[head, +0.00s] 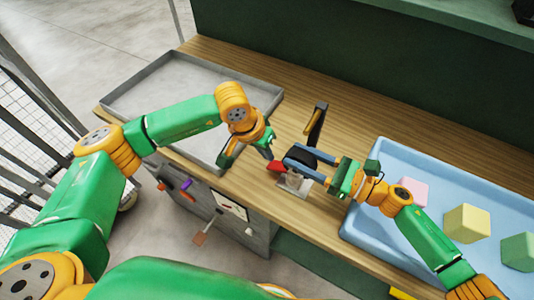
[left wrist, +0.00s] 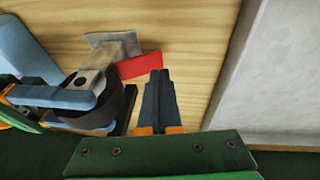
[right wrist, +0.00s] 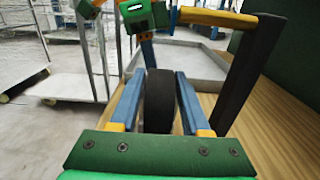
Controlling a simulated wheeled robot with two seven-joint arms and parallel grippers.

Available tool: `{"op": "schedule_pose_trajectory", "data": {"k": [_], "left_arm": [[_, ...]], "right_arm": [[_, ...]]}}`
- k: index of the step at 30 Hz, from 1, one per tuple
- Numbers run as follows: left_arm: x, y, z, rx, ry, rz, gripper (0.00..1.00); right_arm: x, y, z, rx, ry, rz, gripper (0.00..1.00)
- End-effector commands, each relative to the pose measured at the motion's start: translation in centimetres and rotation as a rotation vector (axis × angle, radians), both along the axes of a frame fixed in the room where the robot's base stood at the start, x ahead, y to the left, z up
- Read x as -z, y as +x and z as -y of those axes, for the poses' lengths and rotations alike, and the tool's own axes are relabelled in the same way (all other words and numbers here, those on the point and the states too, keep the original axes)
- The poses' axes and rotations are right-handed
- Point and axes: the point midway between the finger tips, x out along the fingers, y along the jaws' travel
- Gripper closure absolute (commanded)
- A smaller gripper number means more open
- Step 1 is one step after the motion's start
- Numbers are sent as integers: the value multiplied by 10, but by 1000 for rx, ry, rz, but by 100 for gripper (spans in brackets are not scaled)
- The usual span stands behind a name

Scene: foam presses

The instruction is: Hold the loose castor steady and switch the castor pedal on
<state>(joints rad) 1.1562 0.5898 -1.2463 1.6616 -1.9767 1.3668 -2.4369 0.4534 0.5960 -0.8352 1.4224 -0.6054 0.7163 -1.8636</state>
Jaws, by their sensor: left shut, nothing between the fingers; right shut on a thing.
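The castor has a black wheel (head: 300,157) and a grey metal fork and plate (head: 292,188) on the wooden bench. Its red pedal (head: 276,166) sticks out on the left; the pedal also shows in the left wrist view (left wrist: 140,65). My right gripper (right wrist: 160,78) is shut on the black wheel, one blue finger on each side. My left gripper (head: 269,155) is shut and empty, its dark fingertips (left wrist: 158,74) right beside the pedal. I cannot tell whether they touch it. The pedal is hidden in the right wrist view.
A black post with a yellow bar (head: 316,118) stands just behind the castor. A grey metal tray (head: 165,62) lies to the left. A blue tray (head: 367,236) with pink, yellow and green foam blocks lies to the right. A green wall (head: 380,60) closes the back.

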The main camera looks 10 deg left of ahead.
Motion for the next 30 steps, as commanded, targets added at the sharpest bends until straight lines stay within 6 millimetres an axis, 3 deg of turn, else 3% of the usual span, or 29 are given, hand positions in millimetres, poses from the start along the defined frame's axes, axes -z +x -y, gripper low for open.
{"op": "schedule_pose_trajectory", "data": {"k": [11, 16, 24, 30], "left_arm": [[-7, 2, -3, -1, -1, 3, 100], [-39, 7, -18, -3, 0, 6, 100], [-95, -3, -48, -3, -1, 5, 100], [-119, -8, -62, -2, 0, 2, 100]], "right_arm": [[0, 0, 0, 0, 0, 0, 100], [0, 0, 0, 1, 0, 0, 100], [0, 0, 0, 1, 0, 0, 100], [0, 0, 0, 0, 0, 0, 100]]}}
